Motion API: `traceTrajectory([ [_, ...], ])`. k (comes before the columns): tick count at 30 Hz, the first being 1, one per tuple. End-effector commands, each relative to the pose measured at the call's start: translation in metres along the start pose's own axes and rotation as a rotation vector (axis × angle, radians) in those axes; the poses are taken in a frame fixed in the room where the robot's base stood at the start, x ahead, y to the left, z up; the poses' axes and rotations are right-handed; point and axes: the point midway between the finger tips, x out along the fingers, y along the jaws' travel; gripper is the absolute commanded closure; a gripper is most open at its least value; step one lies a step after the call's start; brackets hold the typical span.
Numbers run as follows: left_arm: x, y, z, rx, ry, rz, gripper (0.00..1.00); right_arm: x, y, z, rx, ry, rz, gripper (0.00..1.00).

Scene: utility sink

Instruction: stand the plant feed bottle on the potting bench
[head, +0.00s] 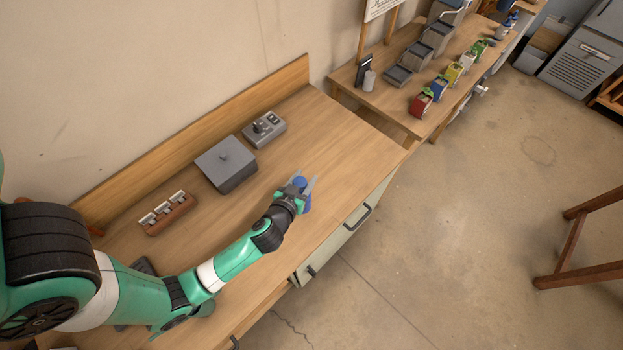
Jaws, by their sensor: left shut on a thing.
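My left gripper (301,182) is shut on a small blue object (304,196) over the front part of the near wooden bench (345,145). The gripper hides much of the object, so I cannot tell for sure that it is the plant feed bottle. I cannot tell whether it touches the bench top. Another blue bottle-like thing (509,20) stands at the far end of the second bench (400,108). Which bench is the potting bench is not marked. My right gripper is not in view.
The near bench holds a grey lidded box (226,160), a grey switch box (264,129) and a brown rack (168,212). Its right end is clear. The second bench holds grey trays (419,55) and several coloured packs (421,102). A wooden stand (573,240) is at right.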

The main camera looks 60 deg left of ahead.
Motion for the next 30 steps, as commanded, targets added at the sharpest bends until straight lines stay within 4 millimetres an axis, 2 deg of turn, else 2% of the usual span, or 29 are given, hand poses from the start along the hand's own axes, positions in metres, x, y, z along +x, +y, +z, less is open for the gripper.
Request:
traceTrajectory([
  [5, 0.005, -0.001, 0.005, -0.001, 0.002, -0.001, 1.00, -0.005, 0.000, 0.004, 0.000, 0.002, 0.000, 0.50],
  [12, 0.025, -0.007, 0.044, -0.005, 0.001, -0.013, 1.00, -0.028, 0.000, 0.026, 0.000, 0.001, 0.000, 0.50],
  [20, 0.024, -0.008, 0.043, -0.007, 0.000, -0.014, 1.00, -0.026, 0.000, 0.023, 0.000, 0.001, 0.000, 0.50],
  [21, 0.024, -0.008, 0.043, -0.007, -0.001, -0.014, 0.46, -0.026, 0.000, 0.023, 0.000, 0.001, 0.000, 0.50],
  [25, 0.024, -0.008, 0.043, -0.007, -0.001, -0.014, 0.22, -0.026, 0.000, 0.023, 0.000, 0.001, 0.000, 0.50],
  [30, 0.024, -0.008, 0.043, -0.007, 0.000, -0.014, 0.20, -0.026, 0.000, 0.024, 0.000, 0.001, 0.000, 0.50],
])
